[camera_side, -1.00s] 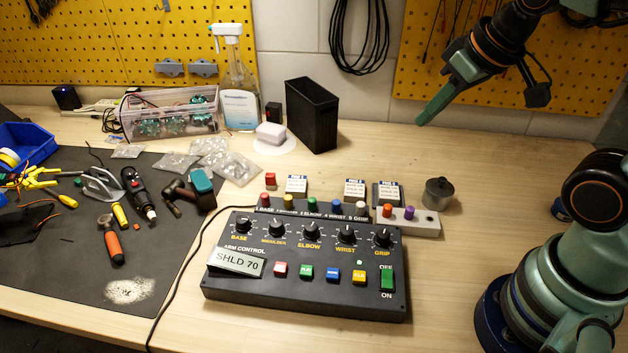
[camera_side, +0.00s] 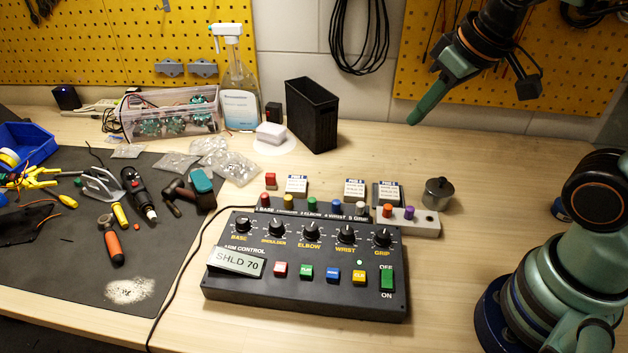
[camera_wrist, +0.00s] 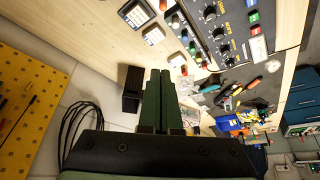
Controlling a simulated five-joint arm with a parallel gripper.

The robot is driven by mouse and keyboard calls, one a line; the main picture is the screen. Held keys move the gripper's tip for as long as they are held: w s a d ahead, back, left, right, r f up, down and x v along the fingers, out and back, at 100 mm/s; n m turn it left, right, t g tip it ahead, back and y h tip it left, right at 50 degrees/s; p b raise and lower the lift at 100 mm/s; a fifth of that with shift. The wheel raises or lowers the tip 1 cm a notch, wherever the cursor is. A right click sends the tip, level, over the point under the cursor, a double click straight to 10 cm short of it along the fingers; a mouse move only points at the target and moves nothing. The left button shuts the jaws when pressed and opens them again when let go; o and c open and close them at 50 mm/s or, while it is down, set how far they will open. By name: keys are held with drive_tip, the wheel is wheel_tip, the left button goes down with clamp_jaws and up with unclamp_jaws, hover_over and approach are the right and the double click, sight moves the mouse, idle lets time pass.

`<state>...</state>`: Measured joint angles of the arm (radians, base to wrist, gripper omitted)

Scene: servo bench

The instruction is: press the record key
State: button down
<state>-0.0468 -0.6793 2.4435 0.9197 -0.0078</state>
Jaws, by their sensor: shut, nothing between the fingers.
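The black arm control box (camera_side: 300,310) lies on the bench, with a row of keys under its knobs. The red key (camera_side: 280,269) is leftmost in that row; its lettering is too small to read. Beside it are a green key (camera_side: 306,272), a blue key (camera_side: 332,274) and a yellow key (camera_side: 359,277). The display (camera_side: 236,261) reads SHLD 70. My gripper (camera_side: 413,121) is shut and empty, high above the bench behind the box, well away from the keys. In the wrist view its two fingers (camera_wrist: 160,73) are together and the box (camera_wrist: 228,25) shows at the top.
A strip of coloured plugs (camera_side: 325,208) lies behind the box, with a metal weight (camera_side: 438,193) to its right. A black bin (camera_side: 312,115) and spray bottle (camera_side: 240,95) stand at the back. Tools lie on the dark mat (camera_side: 60,270).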

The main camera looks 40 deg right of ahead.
drive_tip(key=w+a+n+g, duration=0.3)
drive_tip(key=w+a+n, duration=0.1)
drive_tip(key=a, duration=0.8)
drive_tip(key=n+g, duration=0.2)
drive_tip(key=n, duration=0.2)
hover_over(281, 267)
drive_tip(key=shift+f, duration=2.8)
drive_tip(key=shift+f, duration=0.1)
wheel_tip(281, 267, down, 14)
drive_tip(key=shift+r, duration=0.1)
